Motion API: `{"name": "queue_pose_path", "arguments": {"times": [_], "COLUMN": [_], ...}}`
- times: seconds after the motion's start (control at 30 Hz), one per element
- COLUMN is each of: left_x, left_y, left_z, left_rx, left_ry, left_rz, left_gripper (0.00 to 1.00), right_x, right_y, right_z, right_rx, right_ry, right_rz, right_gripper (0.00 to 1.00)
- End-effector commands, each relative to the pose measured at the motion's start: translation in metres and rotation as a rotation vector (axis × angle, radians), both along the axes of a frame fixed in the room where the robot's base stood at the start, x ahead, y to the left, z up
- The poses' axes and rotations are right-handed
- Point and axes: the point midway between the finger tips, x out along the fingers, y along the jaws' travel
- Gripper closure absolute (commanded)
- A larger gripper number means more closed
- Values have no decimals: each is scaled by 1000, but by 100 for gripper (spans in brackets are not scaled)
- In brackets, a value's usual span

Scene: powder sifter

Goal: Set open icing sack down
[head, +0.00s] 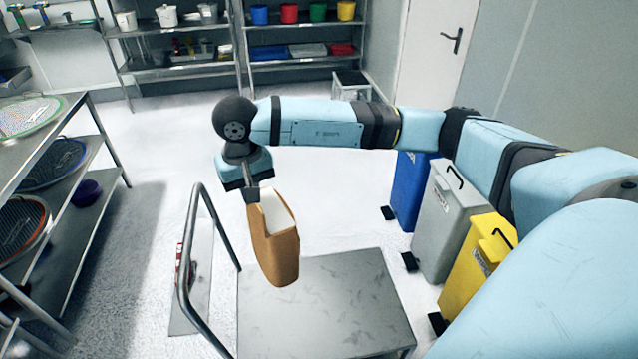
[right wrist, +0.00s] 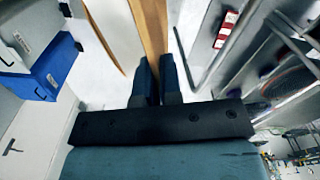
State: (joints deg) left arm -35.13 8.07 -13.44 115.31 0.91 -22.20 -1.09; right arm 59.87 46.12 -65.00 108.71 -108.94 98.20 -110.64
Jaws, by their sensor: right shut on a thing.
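The open icing sack (head: 277,245) is a brown paper bag with its top open and white showing inside. It hangs roughly upright, slightly tilted, above the back left part of a grey metal platform cart (head: 325,300). My right gripper (head: 252,194) is shut on the sack's upper left edge. In the right wrist view the right gripper's fingers (right wrist: 158,85) pinch the brown sack (right wrist: 150,28). I cannot tell the exact gap between the sack's bottom and the cart. My left gripper is not in view.
The cart's tubular handle (head: 190,262) rises left of the sack. Blue, grey (head: 445,220) and yellow (head: 480,265) bins stand to the right. A rack with round sieves (head: 30,115) is at the left. The cart's bare top shows nothing on it.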

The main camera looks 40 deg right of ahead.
Motion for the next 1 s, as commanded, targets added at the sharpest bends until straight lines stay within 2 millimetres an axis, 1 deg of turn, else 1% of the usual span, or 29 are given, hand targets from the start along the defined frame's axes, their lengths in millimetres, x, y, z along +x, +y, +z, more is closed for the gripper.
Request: {"name": "queue_pose_path", "arguments": {"times": [0.03, 0.1, 0.17, 0.37, 0.7, 0.8, 0.9, 1.0], "left_x": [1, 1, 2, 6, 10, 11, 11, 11], "left_y": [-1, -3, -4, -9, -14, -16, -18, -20], "left_z": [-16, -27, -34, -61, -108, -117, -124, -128], "left_rx": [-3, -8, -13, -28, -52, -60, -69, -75], "left_ry": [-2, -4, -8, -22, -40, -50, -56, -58], "left_rz": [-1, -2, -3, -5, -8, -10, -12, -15], "left_gripper": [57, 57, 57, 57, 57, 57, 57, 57], "right_x": [6, 12, 18, 38, 66, 72, 76, 79], "right_y": [-5, -12, -18, -43, -93, -106, -118, -127], "right_z": [-18, -32, -45, -91, -172, -192, -208, -219], "right_rx": [1, 3, 3, 5, 7, 5, 2, -2], "right_ry": [-3, -5, -5, -5, 7, 12, 17, 21], "right_rz": [-71, -185, -288, -672, -1344, -1523, -1671, -1784], "right_gripper": [100, 100, 100, 100, 100, 100, 100, 100]}}
